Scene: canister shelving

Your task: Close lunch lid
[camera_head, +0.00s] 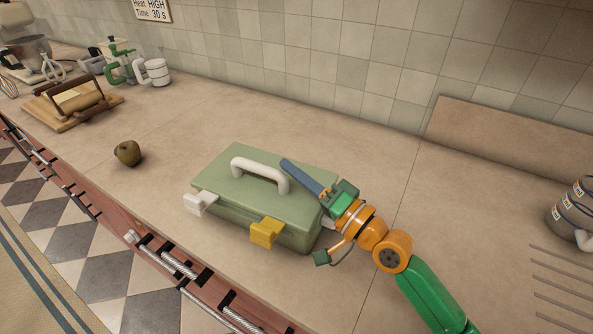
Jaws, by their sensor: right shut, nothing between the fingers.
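A green lunch box (225,215) stands on the counter in the middle of the view. Its lid (225,178) lies down over the box; whether a thin gap is left along the rim, I cannot tell. A white handle (260,168) arches over the lid. A white latch (199,205) and a yellow latch (266,232) stick out from the front side. My right gripper (285,163) is shut and empty, its blue fingers over the right part of the lid, close to the handle. I cannot tell if they touch the lid. My left gripper is out of view.
A brown-green fruit (128,153) lies on the counter at the left. A wooden board (60,113), a green clamp-like item (120,62) and a white mug (157,71) stand farther back. A striped canister (573,212) is at the right edge. Counter around the box is clear.

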